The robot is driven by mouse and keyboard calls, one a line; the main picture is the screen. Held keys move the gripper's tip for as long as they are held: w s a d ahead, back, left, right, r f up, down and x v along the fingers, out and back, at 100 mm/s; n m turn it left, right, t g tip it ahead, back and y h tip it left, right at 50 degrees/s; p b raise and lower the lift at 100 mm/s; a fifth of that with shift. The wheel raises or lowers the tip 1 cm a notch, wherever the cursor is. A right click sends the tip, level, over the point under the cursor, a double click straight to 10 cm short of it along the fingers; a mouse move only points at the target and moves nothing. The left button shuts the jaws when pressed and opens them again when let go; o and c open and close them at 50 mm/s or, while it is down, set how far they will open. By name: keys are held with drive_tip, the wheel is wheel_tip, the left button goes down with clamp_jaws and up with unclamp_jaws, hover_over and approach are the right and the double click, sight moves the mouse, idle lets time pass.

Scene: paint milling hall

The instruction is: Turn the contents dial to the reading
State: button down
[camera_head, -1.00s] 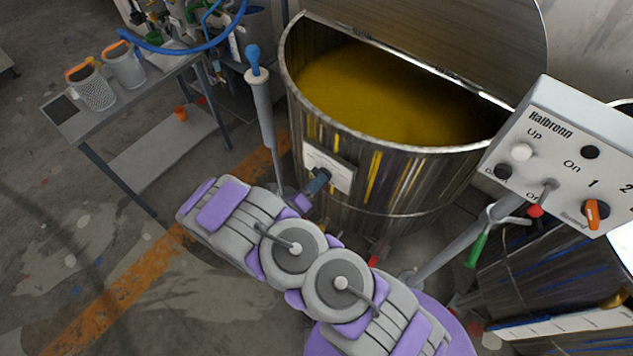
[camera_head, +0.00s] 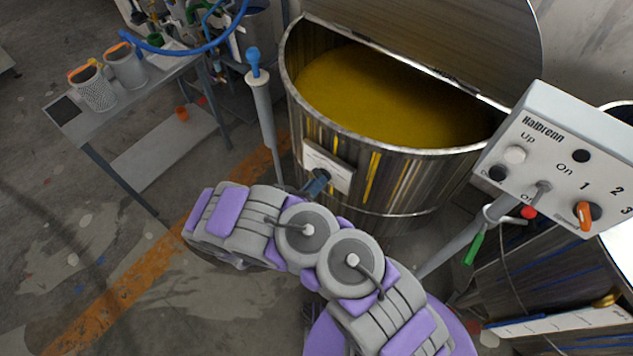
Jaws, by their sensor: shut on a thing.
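A white plate (camera_head: 338,172) with faint print is fixed to the front of the steel vat (camera_head: 400,185). The contents dial appears to be at this plate, but its knob and reading are hidden or too small to make out. My gripper (camera_head: 318,183) is small and dark blue-grey in this view, against the lower left part of the plate. It is shut on what seems to be the dial's knob. My grey and purple arm fills the lower middle and hides part of the gripper and the vat's foot.
The open vat holds yellow paint. A grey control box (camera_head: 560,150) marked Halbronn, with an orange switch (camera_head: 584,216), stands at right on a slanted post. A blue-topped rod (camera_head: 262,110) stands left of the vat. A table (camera_head: 75,120) with mugs is at left.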

drive_tip(key=shift+f+m, duration=0.2)
drive_tip(key=shift+m, duration=0.8)
drive_tip(key=c, duration=1.1)
unclamp_jaws()
drive_tip(key=shift+a+r, duration=0.1)
drive_tip(key=p+v, duration=0.3)
drive_tip(key=v, duration=1.4)
drive_tip(key=shift+a, duration=0.25)
